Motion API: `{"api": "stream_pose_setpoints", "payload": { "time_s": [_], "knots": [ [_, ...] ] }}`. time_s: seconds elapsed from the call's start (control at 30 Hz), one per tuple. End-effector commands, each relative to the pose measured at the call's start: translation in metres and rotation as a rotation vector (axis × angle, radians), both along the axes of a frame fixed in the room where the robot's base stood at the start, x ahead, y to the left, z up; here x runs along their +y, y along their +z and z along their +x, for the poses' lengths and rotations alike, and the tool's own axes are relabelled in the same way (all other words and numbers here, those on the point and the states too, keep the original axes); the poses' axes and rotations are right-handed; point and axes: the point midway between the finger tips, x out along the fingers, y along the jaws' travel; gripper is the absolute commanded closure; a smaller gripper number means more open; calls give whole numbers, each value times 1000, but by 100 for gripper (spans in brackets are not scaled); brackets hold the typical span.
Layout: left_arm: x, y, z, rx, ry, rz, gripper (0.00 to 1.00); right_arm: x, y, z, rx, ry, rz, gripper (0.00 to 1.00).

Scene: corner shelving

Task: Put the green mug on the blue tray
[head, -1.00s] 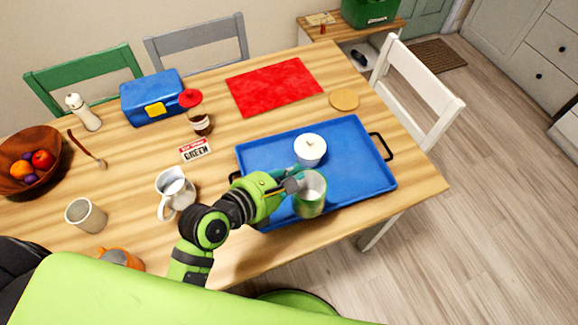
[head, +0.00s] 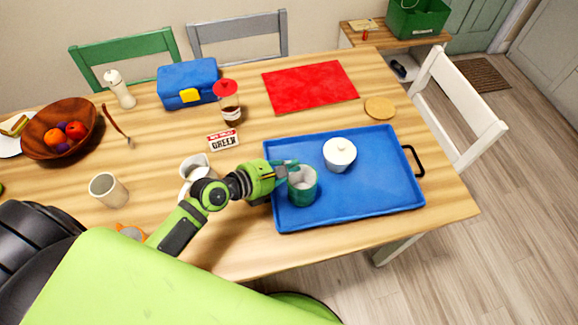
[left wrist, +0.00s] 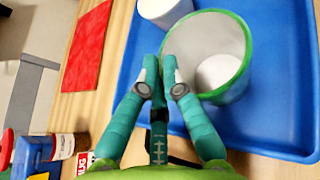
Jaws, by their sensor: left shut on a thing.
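The green mug (head: 302,188) is over the left part of the blue tray (head: 345,200), upright and with its open top up. I cannot tell whether its base touches the tray. In the left wrist view the fingertips (left wrist: 160,66) are close together against the mug (left wrist: 207,50), and the exact grip is partly hidden. The mug looks empty. My right gripper is not in view.
The tray's right and front parts are bare.

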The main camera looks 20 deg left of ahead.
Motion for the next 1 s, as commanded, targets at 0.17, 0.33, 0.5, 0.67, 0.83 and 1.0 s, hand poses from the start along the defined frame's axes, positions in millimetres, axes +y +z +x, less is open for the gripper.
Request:
{"api": "stream_pose_setpoints", "payload": {
  "time_s": [0.17, 0.33, 0.5, 0.67, 0.83, 1.0],
  "knots": [
    [0, 2, 1, -2, 1, -2, 100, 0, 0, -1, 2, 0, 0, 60],
    [0, -1, 0, 0, 0, -1, 68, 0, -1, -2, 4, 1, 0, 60],
    [0, -2, 0, 2, 0, 0, 68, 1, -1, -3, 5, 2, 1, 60],
    [0, -1, 0, 2, 0, 0, 68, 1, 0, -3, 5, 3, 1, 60],
    [6, 4, -10, 2, 1, 0, 68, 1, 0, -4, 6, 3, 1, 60],
    [24, 18, -37, 2, 0, 2, 68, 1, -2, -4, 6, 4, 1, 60]
  ]
}}
